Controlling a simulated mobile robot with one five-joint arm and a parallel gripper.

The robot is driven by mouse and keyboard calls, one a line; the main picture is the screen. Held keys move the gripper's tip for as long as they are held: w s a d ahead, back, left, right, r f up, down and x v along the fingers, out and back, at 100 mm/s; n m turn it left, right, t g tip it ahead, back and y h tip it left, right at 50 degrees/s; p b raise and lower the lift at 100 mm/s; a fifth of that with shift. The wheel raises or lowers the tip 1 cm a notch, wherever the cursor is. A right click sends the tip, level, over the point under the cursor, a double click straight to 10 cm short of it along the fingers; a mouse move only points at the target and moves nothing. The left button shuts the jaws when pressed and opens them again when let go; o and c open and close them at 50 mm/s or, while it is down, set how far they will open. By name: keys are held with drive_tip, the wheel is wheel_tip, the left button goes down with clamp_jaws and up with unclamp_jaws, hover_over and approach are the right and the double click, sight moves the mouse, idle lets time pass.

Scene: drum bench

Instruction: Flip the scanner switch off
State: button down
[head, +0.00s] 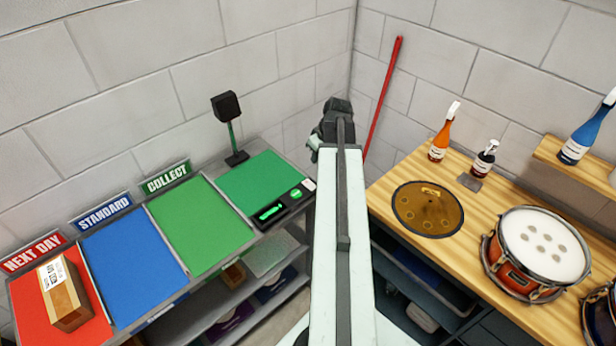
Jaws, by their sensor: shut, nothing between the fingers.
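The scanner (227,106) has a black head on a green post with a dark base, standing at the back of the bench by the wall. A black panel (284,207) with a lit green display and a round green light lies along the front edge of the green pad. A small white piece (309,184) sits at the panel's right end. I cannot make out which part is the switch, or its position. My gripper (338,106) is dark, shut and empty, right of the scanner and apart from it. My arm hides part of the bench's right end.
Red, blue and green mats (199,222) fill the left bench, with a brown box (64,293) on the red one. On the right, a wooden bench (468,204) holds a cymbal (428,208), a drum (540,245) and spray bottles (442,134). A red pole (383,98) leans at the corner.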

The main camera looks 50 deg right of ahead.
sight(307, 182)
drive_tip(key=b+x, duration=1.3)
drive_tip(key=x, duration=0.1)
drive_tip(key=shift+s+f+b, duration=0.25)
drive_tip(key=shift+s+b, duration=0.05)
drive_tip(key=shift+s, duration=0.05)
drive_tip(key=shift+r, duration=0.15)
drive_tip(key=shift+w+a, duration=0.2)
drive_tip(key=shift+w, duration=0.05)
drive_tip(key=shift+s, duration=0.1)
drive_tip(key=shift+s+d, duration=0.25)
